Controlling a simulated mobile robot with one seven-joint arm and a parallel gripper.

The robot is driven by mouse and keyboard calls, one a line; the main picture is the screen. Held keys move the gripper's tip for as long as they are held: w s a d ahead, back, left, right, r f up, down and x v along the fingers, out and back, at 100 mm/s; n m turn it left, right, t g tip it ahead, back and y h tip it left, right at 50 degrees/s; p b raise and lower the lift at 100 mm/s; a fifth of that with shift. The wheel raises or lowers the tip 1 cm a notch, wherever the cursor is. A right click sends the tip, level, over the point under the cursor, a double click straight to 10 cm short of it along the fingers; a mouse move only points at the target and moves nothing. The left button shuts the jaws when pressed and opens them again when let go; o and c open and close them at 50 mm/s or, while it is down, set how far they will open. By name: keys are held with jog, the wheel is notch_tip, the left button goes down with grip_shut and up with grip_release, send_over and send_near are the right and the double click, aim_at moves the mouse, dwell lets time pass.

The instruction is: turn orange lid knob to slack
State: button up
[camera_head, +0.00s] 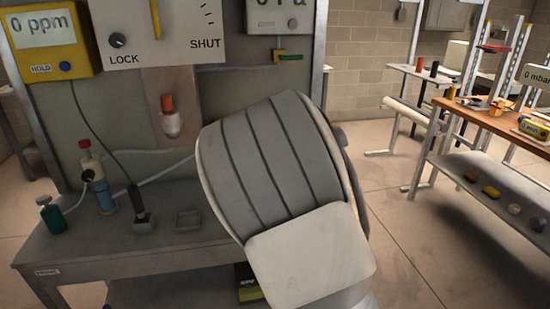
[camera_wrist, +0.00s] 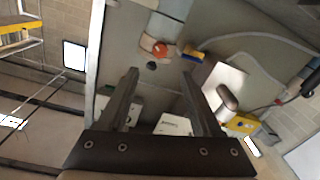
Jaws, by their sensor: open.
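An orange knob or lid (camera_head: 167,103) sits on top of a small white body fixed to a pale panel, left of centre in the head view. In the wrist view, a round orange cap (camera_wrist: 160,49), apparently the same part, shows beyond the fingertips, near the middle. My gripper (camera_wrist: 160,72) is open, its two dark fingers spread with nothing between them. The orange cap is ahead of the gap and apart from both fingers. In the head view my large grey and white arm link hides the gripper and part of the bench.
The bench (camera_head: 60,248) holds a red-capped bottle (camera_head: 88,172), a green bottle (camera_head: 52,215) and a dark handheld probe (camera_head: 140,208) on a cable. A yellow meter (camera_head: 45,42) and a LOCK/SHUT panel (camera_head: 150,40) are above. Open floor (camera_head: 400,250) lies to the right.

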jog(key=x, duration=1.2)
grip_shut()
